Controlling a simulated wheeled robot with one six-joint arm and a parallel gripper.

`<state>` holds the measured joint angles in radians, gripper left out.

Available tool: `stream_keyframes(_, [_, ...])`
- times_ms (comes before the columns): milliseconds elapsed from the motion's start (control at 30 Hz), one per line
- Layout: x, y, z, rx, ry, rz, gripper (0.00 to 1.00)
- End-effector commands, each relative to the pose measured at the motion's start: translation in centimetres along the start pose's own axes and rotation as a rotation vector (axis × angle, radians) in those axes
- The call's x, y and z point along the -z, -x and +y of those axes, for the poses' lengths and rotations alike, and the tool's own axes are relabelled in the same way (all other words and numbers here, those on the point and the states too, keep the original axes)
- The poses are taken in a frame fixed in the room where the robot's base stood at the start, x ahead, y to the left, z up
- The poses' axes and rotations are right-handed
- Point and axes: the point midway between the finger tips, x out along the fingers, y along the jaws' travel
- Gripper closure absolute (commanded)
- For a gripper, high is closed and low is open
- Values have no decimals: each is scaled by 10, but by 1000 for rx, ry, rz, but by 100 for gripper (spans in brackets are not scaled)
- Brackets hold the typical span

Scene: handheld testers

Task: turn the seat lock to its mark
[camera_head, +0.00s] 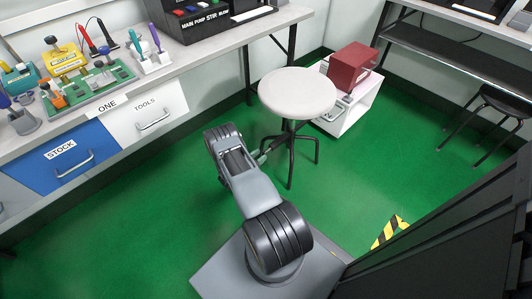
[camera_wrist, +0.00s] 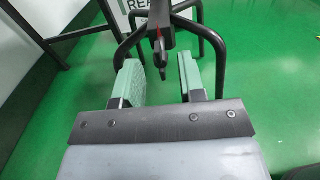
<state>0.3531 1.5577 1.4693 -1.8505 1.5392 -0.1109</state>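The stool has a round white seat (camera_head: 297,92) and black legs (camera_head: 290,150). My gripper (camera_head: 262,156) is beside the stool's post, below the seat. In the wrist view my gripper (camera_wrist: 160,74) is open, with its two green fingers apart. A narrow dark part, perhaps the seat lock (camera_wrist: 158,48), stands under the seat, in line with the gap between the fingers. I see no finger closed on it. A small red spot shows by the dark post just above it. I cannot make out a mark clearly. The seat is outside the wrist view.
A white cabinet (camera_head: 349,112) with a red box (camera_head: 350,68) on it stands close behind the stool. A workbench (camera_head: 205,53) with tools runs along the left wall. A black stool (camera_head: 502,103) is at right. Green floor is open around the legs.

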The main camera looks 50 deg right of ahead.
Motion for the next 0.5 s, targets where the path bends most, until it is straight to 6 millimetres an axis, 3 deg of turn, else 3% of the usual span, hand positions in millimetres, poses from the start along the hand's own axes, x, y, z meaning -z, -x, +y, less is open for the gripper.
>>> stream_keyframes(200, [1,-31,0,2,-1,-1,63])
stream_keyframes(500, [0,-47,0,0,-1,0,63])
